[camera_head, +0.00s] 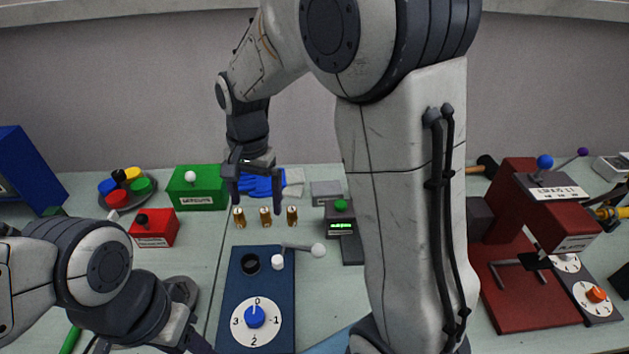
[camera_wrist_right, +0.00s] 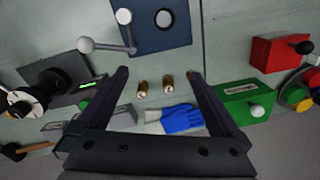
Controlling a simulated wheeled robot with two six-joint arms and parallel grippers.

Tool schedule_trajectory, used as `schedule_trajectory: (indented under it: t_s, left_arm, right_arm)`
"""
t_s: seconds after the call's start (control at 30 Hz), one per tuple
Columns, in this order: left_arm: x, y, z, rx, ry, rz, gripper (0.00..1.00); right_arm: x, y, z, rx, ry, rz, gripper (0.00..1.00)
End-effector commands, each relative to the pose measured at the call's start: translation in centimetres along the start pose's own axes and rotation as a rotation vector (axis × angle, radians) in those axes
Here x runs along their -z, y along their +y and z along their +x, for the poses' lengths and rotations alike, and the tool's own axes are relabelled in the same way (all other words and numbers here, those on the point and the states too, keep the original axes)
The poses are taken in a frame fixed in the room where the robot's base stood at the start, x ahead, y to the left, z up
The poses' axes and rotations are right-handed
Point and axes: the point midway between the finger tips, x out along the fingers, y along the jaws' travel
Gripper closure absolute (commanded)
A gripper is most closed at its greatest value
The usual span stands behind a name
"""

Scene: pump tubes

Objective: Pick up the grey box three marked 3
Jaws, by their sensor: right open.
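A small grey box (camera_head: 327,190) sits at the back of the table, right of the blue-and-white glove. Part of what looks like the same box shows in the right wrist view (camera_wrist_right: 122,112), partly behind a finger. I cannot read a 3 on it. My right gripper (camera_head: 256,207) is open and empty above the table, left of the grey box. In the right wrist view its two fingers (camera_wrist_right: 156,74) are spread, with brass pieces visible beyond them. My left arm comes in at the lower left; its fingers are out of view.
Several brass pieces (camera_head: 265,217) stand near the gripper. A green box (camera_head: 197,188), a red box (camera_head: 153,228) and a dark device with a green knob (camera_head: 340,216) stand around. A blue dial panel (camera_head: 235,290) lies in front. My right arm hides the middle right.

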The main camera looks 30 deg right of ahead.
Motion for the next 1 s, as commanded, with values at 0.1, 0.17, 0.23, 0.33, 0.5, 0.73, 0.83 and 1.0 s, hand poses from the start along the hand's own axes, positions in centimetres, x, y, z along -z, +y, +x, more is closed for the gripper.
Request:
schedule_trajectory:
  t_s: [0.1,0.17,0.23,0.33,0.5,0.73,0.83,1.0]
  left_arm:
    - [0.0,0.0,-0.3,0.0,0.0,0.0,0.5]
    - [0.0,0.0,-0.4,0.0,0.0,0.0,0.5]
    - [0.0,0.0,-0.5,0.0,0.0,0.0,0.5]
    - [0.0,0.0,-0.6,0.0,0.0,0.0,0.5]
    - [0.0,0.1,-0.8,0.0,0.0,0.0,0.5]
    - [0.1,0.1,-1.2,0.0,0.0,0.0,0.5]
    - [0.1,0.1,-1.3,0.0,0.0,0.0,0.5]
    - [0.1,0.1,-2.1,0.0,0.0,0.0,0.5]
  right_arm:
    - [9.9,1.7,2.0,-0.02,0.009,0.48,0.0]
    - [13.8,3.3,2.9,-0.025,0.014,0.682,0.0]
    - [17.5,5.2,4.0,-0.028,0.021,0.878,0.0]
    - [20.8,7.6,5.1,-0.032,0.029,1.073,0.0]
    - [22.8,9.4,6.8,-0.035,0.032,1.202,0.0]
    - [22.9,9.7,10.2,-0.035,0.033,1.206,0.0]
    - [22.9,9.7,10.9,-0.033,0.034,1.205,0.0]
    - [23.1,10.1,12.5,-0.036,0.032,1.205,0.0]
